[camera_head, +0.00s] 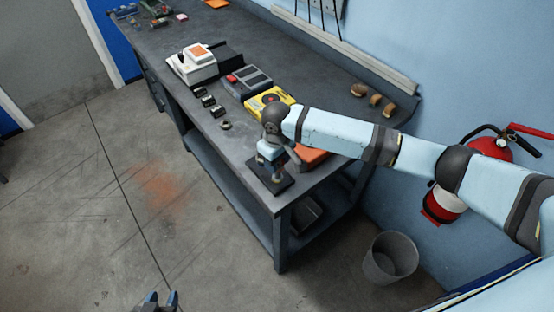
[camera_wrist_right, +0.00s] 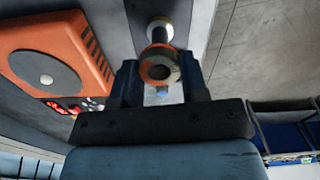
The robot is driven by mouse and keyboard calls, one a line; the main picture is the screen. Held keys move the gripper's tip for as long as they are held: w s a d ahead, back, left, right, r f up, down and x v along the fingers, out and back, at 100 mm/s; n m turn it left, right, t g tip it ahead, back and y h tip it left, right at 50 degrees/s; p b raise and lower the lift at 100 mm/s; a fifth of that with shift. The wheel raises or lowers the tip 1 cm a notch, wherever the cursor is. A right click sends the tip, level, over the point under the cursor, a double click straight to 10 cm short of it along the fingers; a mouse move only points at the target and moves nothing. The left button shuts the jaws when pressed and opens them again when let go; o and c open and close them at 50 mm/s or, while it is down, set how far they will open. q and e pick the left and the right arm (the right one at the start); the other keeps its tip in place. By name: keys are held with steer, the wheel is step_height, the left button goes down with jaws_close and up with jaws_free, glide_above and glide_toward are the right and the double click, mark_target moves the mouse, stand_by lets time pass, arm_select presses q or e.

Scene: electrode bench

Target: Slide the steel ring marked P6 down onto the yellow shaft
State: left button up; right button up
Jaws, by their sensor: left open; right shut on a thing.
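My right gripper (camera_wrist_right: 160,78) is shut on a grey steel ring (camera_wrist_right: 174,73) with an orange patch on its side. I cannot read a P6 mark on it. Beyond the ring in the wrist view stands a pale upright post (camera_wrist_right: 160,28); a small blue tip shows just below the ring. I cannot tell which is the yellow shaft. In the head view the right gripper (camera_head: 269,163) is over a black base plate (camera_head: 281,187) at the bench's near corner, hiding most of what stands there. My left gripper (camera_head: 160,301) is open and empty at the bottom edge, away from the bench.
On the grey bench (camera_head: 240,165) lie a loose ring (camera_head: 225,125), several small black holders (camera_head: 208,100), a yellow device (camera_head: 267,100), a grey device (camera_head: 247,81) and an orange device (camera_wrist_right: 55,52) close beside the plate. A bin (camera_head: 390,258) stands on the floor.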

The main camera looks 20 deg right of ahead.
stand_by(0.3)
steer(key=shift+p, duration=0.4)
steer(key=shift+f, duration=0.1)
steer(key=shift+p, duration=0.3)
steer(key=shift+p, duration=0.3)
steer(key=shift+f, duration=0.4)
